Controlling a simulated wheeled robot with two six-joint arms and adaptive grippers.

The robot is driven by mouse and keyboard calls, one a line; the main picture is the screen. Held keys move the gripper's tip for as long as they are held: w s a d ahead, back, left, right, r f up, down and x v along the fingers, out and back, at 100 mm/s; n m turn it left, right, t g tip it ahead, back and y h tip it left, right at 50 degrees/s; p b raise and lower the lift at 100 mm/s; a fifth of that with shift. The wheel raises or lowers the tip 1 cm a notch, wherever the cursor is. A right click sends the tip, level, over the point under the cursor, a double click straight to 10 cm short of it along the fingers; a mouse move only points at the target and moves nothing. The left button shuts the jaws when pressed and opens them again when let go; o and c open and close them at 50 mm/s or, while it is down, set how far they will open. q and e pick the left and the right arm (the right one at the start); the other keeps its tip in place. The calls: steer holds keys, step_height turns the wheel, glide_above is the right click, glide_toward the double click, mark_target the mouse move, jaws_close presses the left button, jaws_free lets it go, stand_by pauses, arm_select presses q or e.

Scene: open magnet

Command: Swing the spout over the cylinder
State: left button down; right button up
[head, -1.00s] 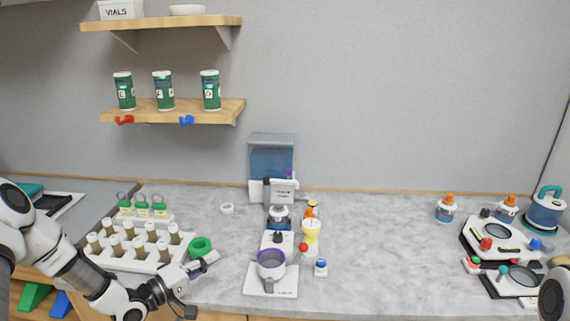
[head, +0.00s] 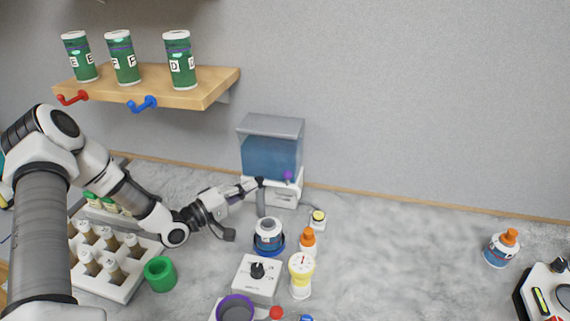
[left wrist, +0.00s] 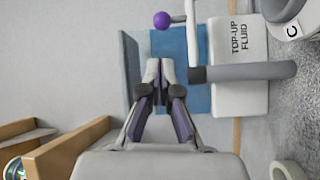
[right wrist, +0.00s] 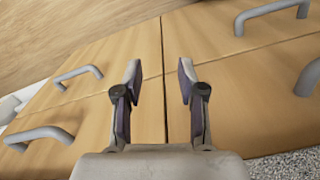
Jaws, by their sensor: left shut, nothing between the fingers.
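The dispenser (head: 270,158) is a clear tank of blue fluid by the wall; its white base reads TOP-UP FLUID (left wrist: 249,38). A grey spout (head: 261,203) with a dark pivot end comes forward from it; it also shows in the left wrist view (left wrist: 250,71). My left gripper (head: 252,185) is shut and empty, its tips close beside the pivot end; contact is unclear. A white jar with a dark band (head: 268,231) stands in front of the spout on a blue base; I cannot tell whether it is the cylinder. My right gripper (right wrist: 160,72) is open and empty, facing wooden cabinet doors.
A white box with a black knob (head: 257,277), a yellow-and-white gauge (head: 301,275) and an orange-capped bottle (head: 307,240) stand in front. A purple-rimmed cup (head: 236,308) is nearest.

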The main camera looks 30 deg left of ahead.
mark_target(276, 183)
arm_select(q)
steer(key=p+x, duration=0.1)
steer(key=x, duration=0.8)
steer(key=shift+a, duration=0.1)
steer(key=shift+w+f+p, duration=0.15)
steer(key=shift+w+p, duration=0.15)
steer(key=shift+w, duration=0.2)
arm_select(e)
steer(key=shift+w+a+r, duration=0.1)
steer(key=shift+a+r, duration=0.05)
steer(key=shift+r, duration=0.6)
arm_select(q)
steer(key=shift+s, duration=0.1)
